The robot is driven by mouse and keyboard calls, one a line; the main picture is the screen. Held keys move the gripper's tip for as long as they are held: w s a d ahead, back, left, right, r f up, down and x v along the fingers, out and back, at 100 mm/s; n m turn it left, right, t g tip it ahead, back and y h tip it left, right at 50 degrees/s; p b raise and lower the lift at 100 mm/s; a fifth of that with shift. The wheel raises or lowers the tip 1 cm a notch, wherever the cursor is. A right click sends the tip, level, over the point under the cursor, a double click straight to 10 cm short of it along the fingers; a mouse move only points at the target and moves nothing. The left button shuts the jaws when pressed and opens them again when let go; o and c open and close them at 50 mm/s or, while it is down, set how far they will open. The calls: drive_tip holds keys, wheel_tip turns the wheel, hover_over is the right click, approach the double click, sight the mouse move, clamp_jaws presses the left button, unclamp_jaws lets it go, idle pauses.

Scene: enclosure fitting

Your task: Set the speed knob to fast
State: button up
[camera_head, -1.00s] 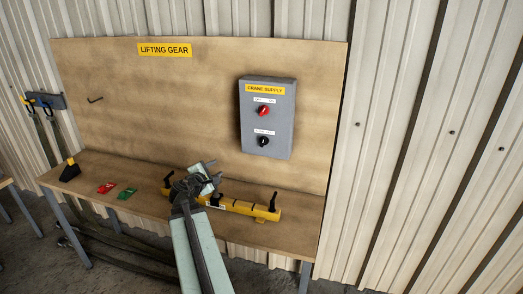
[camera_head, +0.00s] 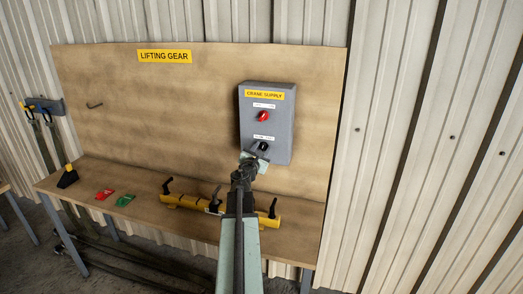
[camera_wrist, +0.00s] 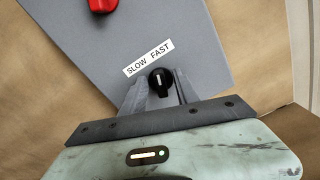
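The speed knob (camera_head: 263,146) is black and sits low on the grey crane supply box (camera_head: 283,130). In the wrist view the speed knob (camera_wrist: 161,82) lies just below a white SLOW FAST label (camera_wrist: 149,59). Its white mark stands nearly upright in that picture, beneath the word FAST; I cannot tell the exact setting. My gripper (camera_head: 255,160) is in front of the lower part of the box. In the wrist view my gripper (camera_wrist: 160,88) has its fingers apart, one on each side of the knob, with gaps showing. Contact with the knob is not visible.
A red knob (camera_head: 263,116) sits above on the same box; it also shows at the top of the wrist view (camera_wrist: 101,4). A yellow bar with black handles (camera_head: 185,202) lies on the bench below. Red (camera_head: 104,194) and green (camera_head: 125,200) tags lie left of it.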

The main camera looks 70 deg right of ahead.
drive_tip(key=shift+d, duration=0.4)
clamp_jaws()
drive_tip(key=shift+s+m, duration=0.1)
drive_tip(key=shift+m, duration=1.1)
unclamp_jaws()
drive_tip(key=a, duration=0.8)
drive_tip(key=shift+s, duration=0.25)
